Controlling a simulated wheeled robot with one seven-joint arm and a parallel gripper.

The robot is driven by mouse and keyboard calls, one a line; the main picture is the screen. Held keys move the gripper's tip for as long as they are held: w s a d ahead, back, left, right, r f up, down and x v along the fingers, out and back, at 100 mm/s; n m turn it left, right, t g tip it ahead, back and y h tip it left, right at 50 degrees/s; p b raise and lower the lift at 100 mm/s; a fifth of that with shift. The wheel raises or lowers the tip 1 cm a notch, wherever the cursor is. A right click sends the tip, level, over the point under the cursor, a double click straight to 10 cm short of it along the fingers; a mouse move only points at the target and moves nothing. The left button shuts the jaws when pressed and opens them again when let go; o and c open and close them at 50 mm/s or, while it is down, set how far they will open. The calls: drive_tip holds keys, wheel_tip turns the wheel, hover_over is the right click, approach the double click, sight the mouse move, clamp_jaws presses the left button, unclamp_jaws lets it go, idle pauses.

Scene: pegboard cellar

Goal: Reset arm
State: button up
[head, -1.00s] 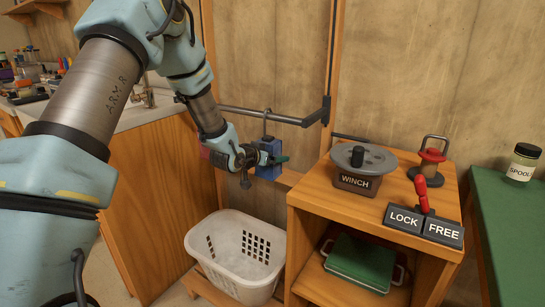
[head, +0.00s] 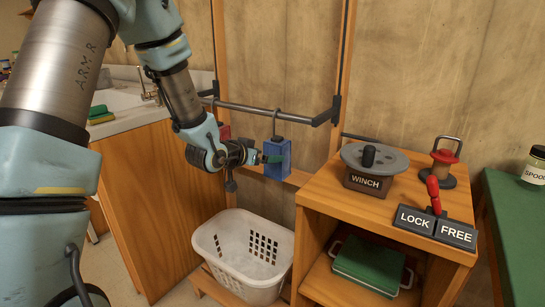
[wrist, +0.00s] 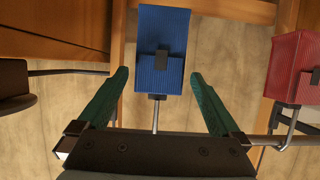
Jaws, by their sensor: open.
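My gripper (head: 262,158) is at the end of my arm in the middle of the head view, beside a blue box (head: 284,163) that hangs by a hook from a dark rail (head: 262,112). In the wrist view, my gripper's green fingers (wrist: 159,78) are spread wide with a gap on both sides of the blue box (wrist: 175,28). The fingers do not close on it. In the head view a finger overlaps the box's left face; I cannot tell whether it touches. My arm reaches down from the upper left.
A red box (wrist: 292,68) hangs to the right in the wrist view. Below my gripper stands a white laundry basket (head: 210,252). At right, a wooden cabinet (head: 318,200) carries a winch (head: 368,182) and a LOCK/FREE lever (head: 433,195). A sink counter (head: 130,118) is at left.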

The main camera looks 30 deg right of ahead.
drive_tip(key=w+a+f+n+y, duration=0.15)
drive_tip(key=a+n+y, duration=0.45)
drive_tip(key=a, duration=1.4)
drive_tip(key=s+a+n+g+y, duration=0.25)
drive_tip(key=s+a+y, duration=0.3)
drive_tip(key=a, duration=0.75)
drive_tip(key=s+a+r+n+g, duration=0.25)
drive_tip(key=s+a, duration=0.25)
drive_tip(key=s, duration=0.4)
wheel_tip(320, 180, up, 11)
drive_tip(key=p, duration=1.2)
drive_tip(key=shift+w, duration=0.2)
drive_tip(key=shift+a, duration=0.1)
